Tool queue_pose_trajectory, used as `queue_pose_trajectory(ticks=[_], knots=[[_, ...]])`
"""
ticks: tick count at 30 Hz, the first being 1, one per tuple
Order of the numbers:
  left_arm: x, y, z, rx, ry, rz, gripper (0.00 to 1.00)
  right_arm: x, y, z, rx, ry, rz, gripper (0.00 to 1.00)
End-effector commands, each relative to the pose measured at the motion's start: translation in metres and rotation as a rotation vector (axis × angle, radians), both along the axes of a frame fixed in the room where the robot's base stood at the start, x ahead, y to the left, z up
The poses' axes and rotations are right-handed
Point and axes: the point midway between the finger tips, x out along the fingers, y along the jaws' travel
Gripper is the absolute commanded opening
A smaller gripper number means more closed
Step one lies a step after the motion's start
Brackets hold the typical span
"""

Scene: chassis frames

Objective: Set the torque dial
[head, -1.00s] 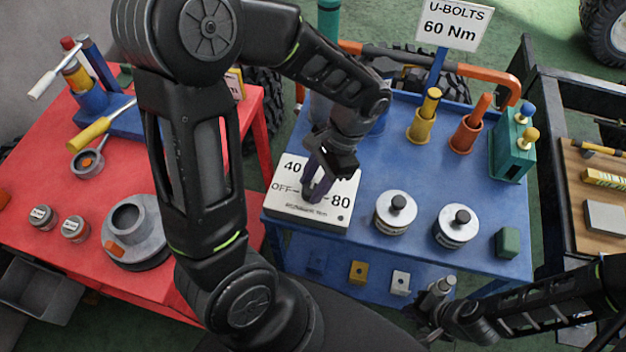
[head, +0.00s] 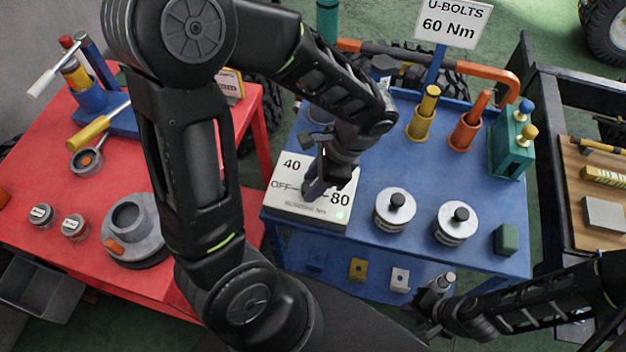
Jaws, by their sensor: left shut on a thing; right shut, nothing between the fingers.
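The torque dial box (head: 285,205) is white with a grey base and sits at the near left corner of the blue cart. Its marks 40, OFF and 80 are readable; the upper right part of its face is hidden by my gripper. My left gripper (head: 320,180) is shut on the dark purple dial knob (head: 311,190) from above. The knob's exact pointing is partly covered. A small green light (head: 340,214) glows on the box near 80. A sign (head: 452,22) reads "U-BOLTS 60 Nm". My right gripper (head: 428,300) is shut and empty, low at the cart's front edge.
Two silver canisters with black knobs (head: 395,210) stand right of the dial box. A yellow holder (head: 420,125), an orange holder (head: 466,132) and a green block stand (head: 511,150) are behind. A red table (head: 50,270) with parts is at left.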

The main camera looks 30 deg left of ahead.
Motion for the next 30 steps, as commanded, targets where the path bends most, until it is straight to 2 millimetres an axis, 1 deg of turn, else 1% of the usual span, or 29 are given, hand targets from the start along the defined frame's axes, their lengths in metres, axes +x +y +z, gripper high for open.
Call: queue_pose_trajectory(ticks=[3, 4, 11, 19, 22, 26, 30], knots=[[0.0, -0.001, 0.0, -0.001, -0.001, 0.001, 0.0, 0.0, 0.0, 0.0, 0.0, 0.0, 0.0, 0.0], [0.0, 0.0, 0.0, -0.001, -0.001, 0.001, 0.38, 0.0, 0.0, 0.0, 0.0, 0.0, 0.0, 0.0], [0.0, 0.0, 0.0, -0.001, 0.0, 0.001, 0.57, 0.0, 0.0, 0.0, 0.0, 0.0, 0.0, 0.0], [0.0, 0.0, 0.0, 0.0, 0.0, 0.001, 0.57, 0.0, 0.0, 0.0, 0.0, 0.0, 0.0, 0.0], [0.002, -0.001, 0.004, 0.0, -0.002, 0.001, 0.57, 0.0, 0.0, 0.0, 0.0, 0.0, 0.0, 0.0], [0.005, -0.006, 0.017, -0.001, -0.004, 0.001, 0.57, 0.0, 0.0, 0.0, 0.0, 0.0, 0.0, 0.0], [0.01, -0.014, 0.038, -0.001, -0.005, 0.002, 0.57, 0.0, 0.0, -0.001, 0.0, 0.0, 0.0, 0.0]])
